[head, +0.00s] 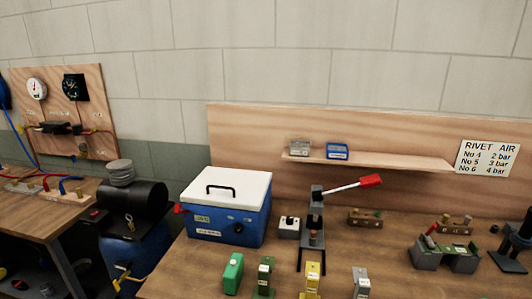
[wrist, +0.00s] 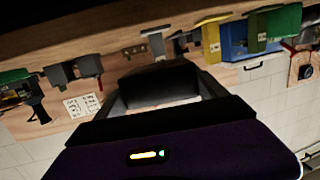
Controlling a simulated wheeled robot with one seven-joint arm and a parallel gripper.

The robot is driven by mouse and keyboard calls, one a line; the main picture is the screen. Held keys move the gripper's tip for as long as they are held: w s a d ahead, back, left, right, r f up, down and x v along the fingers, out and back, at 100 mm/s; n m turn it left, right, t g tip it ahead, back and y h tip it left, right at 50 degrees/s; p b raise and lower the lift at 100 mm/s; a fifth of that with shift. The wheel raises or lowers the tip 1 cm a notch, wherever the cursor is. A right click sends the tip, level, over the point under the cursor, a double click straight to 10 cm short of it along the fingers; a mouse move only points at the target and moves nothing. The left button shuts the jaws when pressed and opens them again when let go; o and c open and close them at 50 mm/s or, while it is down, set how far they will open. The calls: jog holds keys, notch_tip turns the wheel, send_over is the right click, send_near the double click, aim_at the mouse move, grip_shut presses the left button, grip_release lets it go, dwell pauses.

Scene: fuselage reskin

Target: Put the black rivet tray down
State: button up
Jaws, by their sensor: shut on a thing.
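My gripper (wrist: 163,92) shows only in the wrist view, where the scene is upside down. It is shut on a dark block-like thing, the black rivet tray (wrist: 160,80), which sits between the grey fingers. The tray's inside and any rivets in it cannot be made out. Bench items and the wall show beyond it, and no surface is seen touching it. Neither the gripper nor the tray is in the head view.
The wooden bench (head: 190,270) carries a blue cool box (head: 235,215) with a white lid, a red-handled lever press (head: 314,235), and a row of small coloured blocks near the front. A shelf (head: 390,160) holds two small boxes. Bare wood lies right of the front row.

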jog(key=s+a+f, duration=0.2)
jog(key=a+f, duration=0.2)
jog(key=a, duration=0.1)
jog(key=s+a+f+n+y, duration=0.1)
jog(key=s+a+f, duration=0.1)
jog(key=a+f, duration=0.2)
jog(key=shift+s+a+f+y, duration=0.3)
jog(key=shift+s+a, duration=0.05)
jog(key=shift+s, duration=0.05)
notch_tip(320, 180, down, 5)
jog(key=b, duration=0.5)
jog(key=shift+f, duration=0.1)
